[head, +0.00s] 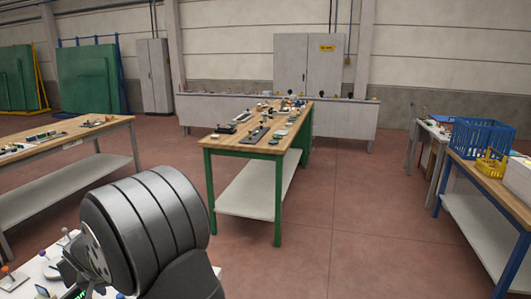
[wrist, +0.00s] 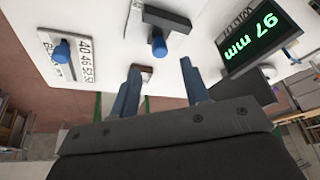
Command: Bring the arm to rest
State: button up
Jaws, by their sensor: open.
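My gripper (wrist: 159,76) shows in the wrist view with its two blue fingers spread apart. Nothing is held between them. Beyond the fingertips is a white machine panel (wrist: 100,25) with a black display reading 97 mm (wrist: 262,38). A small brown piece (wrist: 146,69) shows between the fingertips, but I cannot tell how far off it is. In the head view my dark arm fills the lower left, over a white panel (head: 35,268); the fingers cannot be made out there.
The panel carries a blue knob on a scale plate (wrist: 62,52) and a dark lever with a blue knob (wrist: 158,45). A green-legged workbench (head: 225,147) stands ahead. A wooden bench (head: 95,135) is at left; a blue crate (head: 480,137) is at right. Open floor (head: 340,215) lies between.

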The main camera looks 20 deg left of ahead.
jog(key=x, duration=0.6)
jog(key=shift+f, duration=0.15)
jog(key=s, duration=0.5)
jog(key=shift+s, duration=0.25)
jog(key=v, duration=1.8)
jog(key=w+d+m+g+h, duration=0.1)
jog(key=w+d+m, duration=0.2)
jog(key=w, duration=0.4)
jog(key=w+d+r+m+g+h, duration=0.1)
jog(key=w+d+m, duration=0.2)
jog(key=w, duration=0.4)
jog(key=shift+w+d+r+g, duration=0.2)
jog(key=shift+w+d+g, duration=0.15)
jog(key=shift+d, duration=0.35)
